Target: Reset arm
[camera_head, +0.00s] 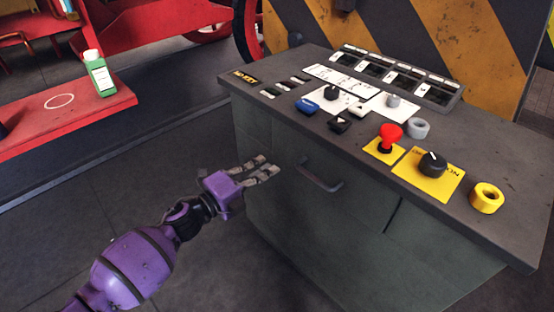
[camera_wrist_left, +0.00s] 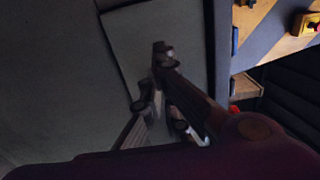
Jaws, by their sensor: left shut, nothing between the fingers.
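My left gripper (camera_head: 268,168) is shut and empty. It hangs in front of the grey cabinet (camera_head: 345,240), below the level of its top, to the left of the cabinet's drawer handle (camera_head: 319,176). My purple left arm reaches up to it from the lower left. In the left wrist view the gripper's fingers (camera_wrist_left: 158,75) show dark and dim before a flat grey panel. My right gripper is in neither view.
The cabinet top carries a red knob (camera_head: 390,132), a black dial (camera_head: 432,163), a yellow ring (camera_head: 487,198) and several small switches. A green bottle (camera_head: 99,75) stands on a red platform (camera_head: 60,128) at the left. Dark floor between is clear.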

